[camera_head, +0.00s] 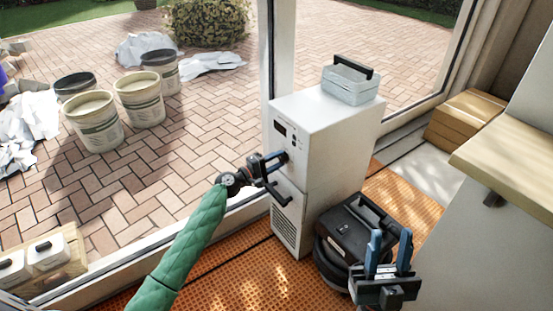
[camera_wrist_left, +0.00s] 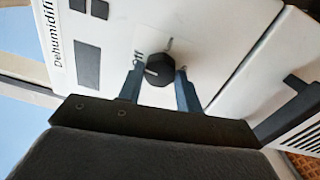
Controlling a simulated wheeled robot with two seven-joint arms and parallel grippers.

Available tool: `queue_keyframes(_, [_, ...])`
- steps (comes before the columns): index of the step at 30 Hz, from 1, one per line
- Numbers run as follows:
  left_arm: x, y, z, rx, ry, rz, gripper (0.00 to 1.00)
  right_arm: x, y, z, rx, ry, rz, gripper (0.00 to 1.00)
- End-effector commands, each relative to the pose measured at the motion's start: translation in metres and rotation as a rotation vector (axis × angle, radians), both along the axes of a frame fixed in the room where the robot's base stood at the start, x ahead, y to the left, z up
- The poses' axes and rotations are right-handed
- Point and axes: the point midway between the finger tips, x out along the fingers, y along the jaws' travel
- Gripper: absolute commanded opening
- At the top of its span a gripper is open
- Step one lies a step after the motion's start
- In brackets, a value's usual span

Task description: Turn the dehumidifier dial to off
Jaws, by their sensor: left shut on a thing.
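The dehumidifier (camera_head: 338,140) is a tall white cabinet by the window frame, with a dark display and small controls on its upper front. In the left wrist view its panel (camera_wrist_left: 115,45) bears the partly cut word "Dehumidifi". The dial (camera_wrist_left: 160,68) is a round black knob with a pale pointer mark. A short printed label beside it looks like "off", partly hidden by a finger. My left gripper (camera_wrist_left: 160,85) has its two blue fingers on either side of the dial, shut on it. In the head view my left gripper (camera_head: 274,163) is at the cabinet's front. My right gripper (camera_head: 388,255) is apart from it, with fingers spread and empty.
A grey case (camera_head: 350,84) sits on top of the dehumidifier. A black vacuum-like machine (camera_head: 350,232) stands on the orange mat beside it, close to my right gripper. Cardboard boxes (camera_head: 465,117) and a wooden-topped counter (camera_head: 510,160) are at the right. Buckets (camera_head: 140,98) stand outside.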

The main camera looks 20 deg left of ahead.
Motion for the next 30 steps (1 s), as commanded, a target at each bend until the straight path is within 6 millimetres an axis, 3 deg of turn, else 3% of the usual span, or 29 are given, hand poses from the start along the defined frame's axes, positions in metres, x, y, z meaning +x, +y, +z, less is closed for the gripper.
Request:
queue_keyframes(6, [0.0,0.001,0.0,-0.05,0.04,0.003,0.12,0.034,0.012,-0.045,-0.05,0.202,0.01,0.36])
queue_keyframes(12, [0.0,0.001,-0.001,-0.077,0.062,0.003,0.12,0.049,0.017,-0.072,-0.077,0.305,0.015,0.36])
queue_keyframes(18, [0.0,0.001,-0.001,-0.087,0.07,0.003,0.12,0.054,0.019,-0.083,-0.086,0.345,0.018,0.36])
queue_keyframes(29, [0.0,0.001,-0.001,-0.088,0.07,0.003,0.12,0.054,0.019,-0.084,-0.087,0.348,0.018,0.36])
queue_keyframes(30, [0.0,0.001,-0.001,-0.088,0.07,0.003,0.43,0.054,0.019,-0.084,-0.088,0.347,0.018,0.36])
